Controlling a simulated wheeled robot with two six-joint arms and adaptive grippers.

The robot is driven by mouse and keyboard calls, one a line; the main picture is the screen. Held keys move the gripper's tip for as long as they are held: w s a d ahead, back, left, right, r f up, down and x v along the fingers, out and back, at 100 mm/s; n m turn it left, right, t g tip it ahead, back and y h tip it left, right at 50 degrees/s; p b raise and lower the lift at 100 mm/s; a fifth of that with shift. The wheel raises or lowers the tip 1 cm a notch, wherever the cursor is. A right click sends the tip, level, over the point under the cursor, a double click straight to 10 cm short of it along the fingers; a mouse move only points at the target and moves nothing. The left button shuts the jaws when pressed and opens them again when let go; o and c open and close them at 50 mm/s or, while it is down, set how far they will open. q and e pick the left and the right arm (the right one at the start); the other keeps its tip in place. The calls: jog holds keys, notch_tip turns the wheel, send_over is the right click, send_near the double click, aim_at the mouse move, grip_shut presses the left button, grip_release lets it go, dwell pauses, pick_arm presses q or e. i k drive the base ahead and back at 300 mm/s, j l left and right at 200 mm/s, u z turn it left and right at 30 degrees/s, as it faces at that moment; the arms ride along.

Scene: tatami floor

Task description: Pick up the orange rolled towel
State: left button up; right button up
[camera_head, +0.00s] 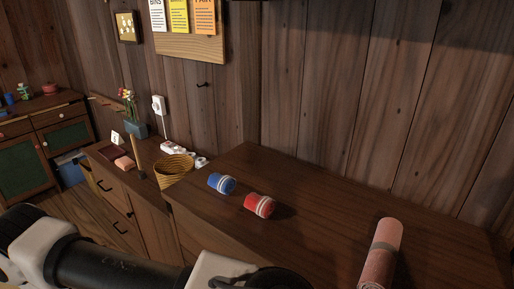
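No towel that is clearly orange shows. A red roll (260,205) with white stripes lies on the dark wooden table, just right of a blue roll (221,183) with white stripes. A larger salmon-pink roll (386,243) with a greyish band lies near the table's front right, its lower end cut off by the picture edge. A small salmon-orange item (125,163) sits in a tray on the lower cabinet at left; I cannot tell what it is. My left arm crosses the bottom left, but its fingertips are out of view. My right gripper is not seen.
The table (325,215) is bare between the red and salmon-pink rolls and meets the plank wall behind. A yellow basket (174,168) stands left of the table. A flower vase (136,129) and tray (104,151) stand on the lower cabinet.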

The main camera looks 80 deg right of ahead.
aim_at(378, 272)
jog(key=k+j+z, duration=0.1)
jog(key=j+z, duration=0.15)
jog(key=z, duration=0.15)
jog(key=k+j+z, duration=0.1)
jog(key=j+z, duration=0.15)
jog(key=z, duration=0.2)
jog(key=k+j+z, duration=0.15)
jog(key=z, duration=0.25)
jog(key=k+j+z, duration=0.15)
jog(key=z, duration=0.3)
jog(key=k+z, duration=0.2)
jog(key=z, duration=0.2)
jog(key=k+z, duration=0.2)
jog(key=z, duration=0.25)
jog(key=l+z, duration=0.2)
jog(key=z, duration=0.15)
jog(key=l+z, duration=0.25)
jog(key=z, duration=0.15)
